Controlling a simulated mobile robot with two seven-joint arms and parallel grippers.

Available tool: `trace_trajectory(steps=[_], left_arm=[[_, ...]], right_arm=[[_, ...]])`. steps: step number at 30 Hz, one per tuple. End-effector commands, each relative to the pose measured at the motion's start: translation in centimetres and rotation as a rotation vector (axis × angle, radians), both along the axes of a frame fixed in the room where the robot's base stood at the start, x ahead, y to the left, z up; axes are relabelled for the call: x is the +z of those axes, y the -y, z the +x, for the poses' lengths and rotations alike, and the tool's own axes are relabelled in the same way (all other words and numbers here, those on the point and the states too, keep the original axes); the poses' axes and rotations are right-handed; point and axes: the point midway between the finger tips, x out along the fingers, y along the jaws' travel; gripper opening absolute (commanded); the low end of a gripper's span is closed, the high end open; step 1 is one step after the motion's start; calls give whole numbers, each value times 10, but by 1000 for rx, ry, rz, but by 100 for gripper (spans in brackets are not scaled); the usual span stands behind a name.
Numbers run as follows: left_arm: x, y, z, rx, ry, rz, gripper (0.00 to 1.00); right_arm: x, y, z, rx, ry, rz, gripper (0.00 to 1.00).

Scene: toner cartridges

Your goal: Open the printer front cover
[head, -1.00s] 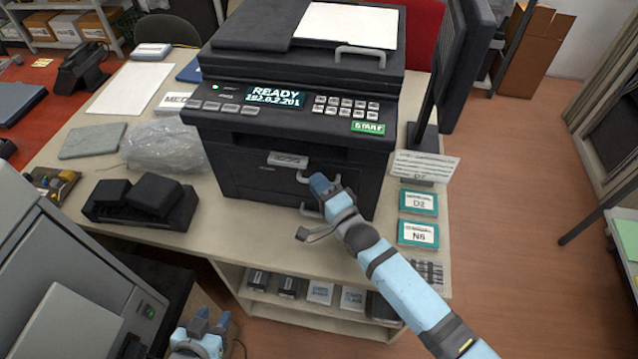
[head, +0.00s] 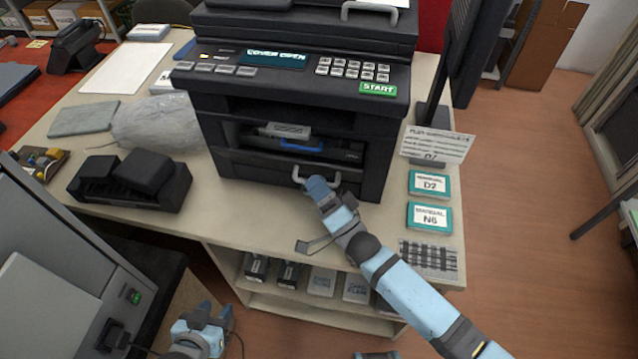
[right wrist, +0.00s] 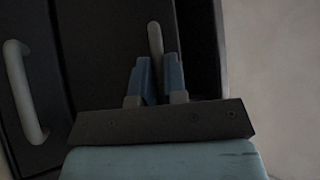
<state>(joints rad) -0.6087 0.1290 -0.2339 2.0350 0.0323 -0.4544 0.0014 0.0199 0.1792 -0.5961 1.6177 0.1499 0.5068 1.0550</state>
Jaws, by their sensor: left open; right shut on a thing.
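The black printer (head: 290,95) stands on the desk, its display (head: 275,56) reading "COVER OPEN". Its front now shows an opening with a grey part and a blue part (head: 302,146) inside. The dark front cover (head: 262,172) is swung down and outward below the opening; its exact angle is hard to tell. My right gripper (head: 318,183) is at a pale handle in front of the printer. In the right wrist view its blue fingers (right wrist: 155,75) are shut on the handle (right wrist: 155,38). My left gripper (head: 206,312) is open and empty, low at the picture's bottom left.
A second pale handle (right wrist: 22,90) is left of the fingers in the right wrist view. Teal-edged boxes (head: 429,184) and a label stand (head: 437,145) sit right of the printer. A plastic bag (head: 168,122) and a black device (head: 130,182) lie left.

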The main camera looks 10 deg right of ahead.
Motion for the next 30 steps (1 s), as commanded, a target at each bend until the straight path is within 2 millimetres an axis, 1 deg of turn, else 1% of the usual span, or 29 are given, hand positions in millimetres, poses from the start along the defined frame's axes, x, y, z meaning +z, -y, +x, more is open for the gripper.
trace_trajectory(steps=[1,7,22,23,24,26,30], left_arm=[[-6,1,1,4,1,-5,43],[-12,3,3,13,-14,-20,43],[-11,4,4,12,-9,-22,43],[-11,3,4,12,-8,-21,43],[-11,3,3,11,-9,-19,43],[-11,2,3,9,-8,-17,43],[-12,1,3,6,-9,-14,43]], right_arm=[[-7,0,-1,1,21,-8,0],[-10,-2,-6,1,82,-27,0],[-9,-2,-7,0,105,-35,0],[-9,-2,-7,0,105,-35,15],[-9,-2,-7,0,104,-35,24],[-9,-2,-7,0,104,-35,38],[-9,-2,-7,0,104,-35,38]])
